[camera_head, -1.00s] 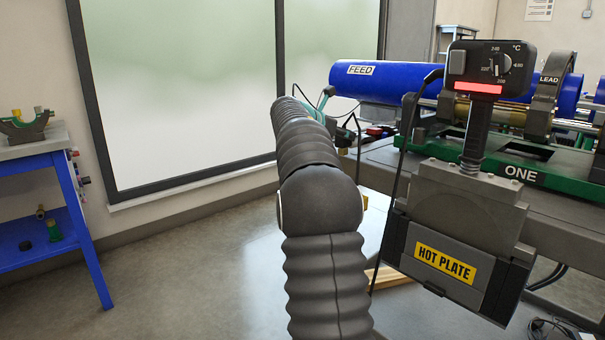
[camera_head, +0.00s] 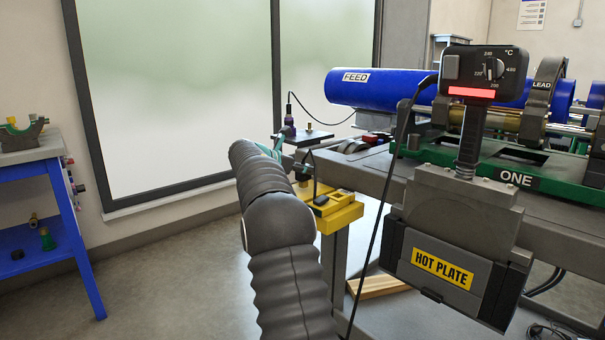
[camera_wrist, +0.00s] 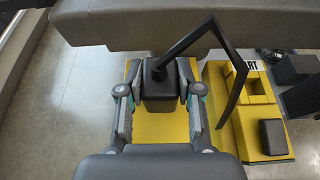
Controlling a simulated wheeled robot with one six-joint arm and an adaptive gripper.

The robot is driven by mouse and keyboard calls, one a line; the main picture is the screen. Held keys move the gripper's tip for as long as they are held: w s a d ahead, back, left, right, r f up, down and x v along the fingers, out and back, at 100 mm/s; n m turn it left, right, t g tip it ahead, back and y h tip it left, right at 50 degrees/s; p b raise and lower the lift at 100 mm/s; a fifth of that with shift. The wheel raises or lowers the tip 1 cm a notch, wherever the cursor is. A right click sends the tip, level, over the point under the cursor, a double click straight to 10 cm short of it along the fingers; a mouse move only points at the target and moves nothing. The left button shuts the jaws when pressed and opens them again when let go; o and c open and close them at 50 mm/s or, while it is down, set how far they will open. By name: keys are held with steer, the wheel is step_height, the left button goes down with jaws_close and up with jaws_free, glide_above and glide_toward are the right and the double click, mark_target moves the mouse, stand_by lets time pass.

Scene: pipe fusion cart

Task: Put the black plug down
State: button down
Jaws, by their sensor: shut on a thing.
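The black plug (camera_wrist: 160,82) is between the two fingers of my gripper (camera_wrist: 160,92) in the wrist view. My gripper is shut on it. A black cable rises from the plug's top and bends away to the right. A yellow surface (camera_wrist: 160,128) lies directly under the plug; I cannot tell whether the plug touches it. In the head view my arm hides most of the gripper, and I cannot make out the held plug there.
A yellow holder (camera_wrist: 245,122) with a black block stands to the right in the wrist view; yellow parts (camera_head: 338,216) also show beside the cart in the head view. The hot plate (camera_head: 445,265) hangs to the right. A blue bench (camera_head: 50,215) stands at the left.

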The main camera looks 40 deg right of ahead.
steer(key=shift+f, duration=0.35)
steer(key=shift+f, duration=0.15)
steer(key=c, duration=0.8)
jaws_free()
steer(key=shift+o, duration=0.2)
steer(key=shift+a+r, duration=0.2)
steer(key=shift+r, duration=0.05)
steer(key=v, duration=1.1)
steer(key=shift+a, duration=0.3)
steer(key=shift+s, duration=0.1)
